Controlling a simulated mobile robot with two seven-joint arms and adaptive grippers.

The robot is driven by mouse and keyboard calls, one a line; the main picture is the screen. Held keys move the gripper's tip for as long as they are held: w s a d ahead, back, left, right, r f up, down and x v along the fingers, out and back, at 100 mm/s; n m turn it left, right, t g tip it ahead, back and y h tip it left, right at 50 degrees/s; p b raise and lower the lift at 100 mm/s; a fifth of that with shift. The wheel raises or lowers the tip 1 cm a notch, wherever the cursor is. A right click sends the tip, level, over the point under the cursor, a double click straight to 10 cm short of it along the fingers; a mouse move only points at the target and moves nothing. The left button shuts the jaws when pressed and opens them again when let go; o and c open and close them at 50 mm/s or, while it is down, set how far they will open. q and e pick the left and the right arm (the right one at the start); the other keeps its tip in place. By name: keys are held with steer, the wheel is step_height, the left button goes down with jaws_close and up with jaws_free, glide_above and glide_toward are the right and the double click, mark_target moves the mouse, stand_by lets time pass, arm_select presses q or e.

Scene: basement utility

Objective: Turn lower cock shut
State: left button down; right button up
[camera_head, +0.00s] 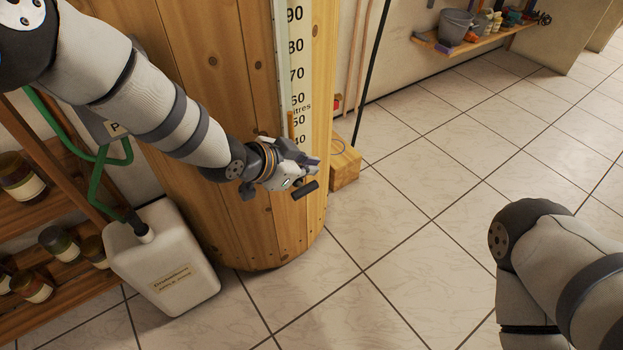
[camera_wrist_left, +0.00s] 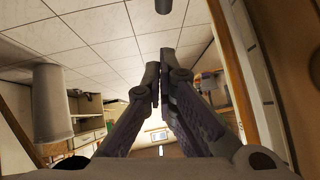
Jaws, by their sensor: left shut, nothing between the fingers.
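My left gripper (camera_head: 312,164) is shut and empty in front of the lower part of a big wooden vat (camera_head: 225,120), beside its scale. A short dark bar (camera_head: 305,189), which looks like the lower cock's handle, shows just below the fingertips. The rest of the cock is hidden behind my gripper and wrist. In the left wrist view my left gripper (camera_wrist_left: 158,68) has its fingertips together, and a dark rounded end (camera_wrist_left: 163,5) shows beyond them at the top edge. I cannot tell whether they touch it. My right gripper is not in view.
A white canister (camera_head: 165,262) with a green hose (camera_head: 100,175) stands left of the vat. Shelves with jars (camera_head: 60,243) are at the far left. A wooden block (camera_head: 345,165) is right of the vat. The tiled floor (camera_head: 430,240) in the middle is clear.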

mark_target(313, 182)
arm_select(q)
step_height(313, 182, down, 6)
steer(key=w+d+b, duration=0.1)
steer(key=w, duration=0.1)
steer(key=shift+r, duration=0.2)
steer(key=shift+w+d+f+b, duration=0.1)
steer(key=shift+w+f+b, duration=0.1)
steer(key=shift+f+b, duration=0.45)
steer(key=shift+r, duration=0.2)
steer(key=shift+s+f, duration=0.1)
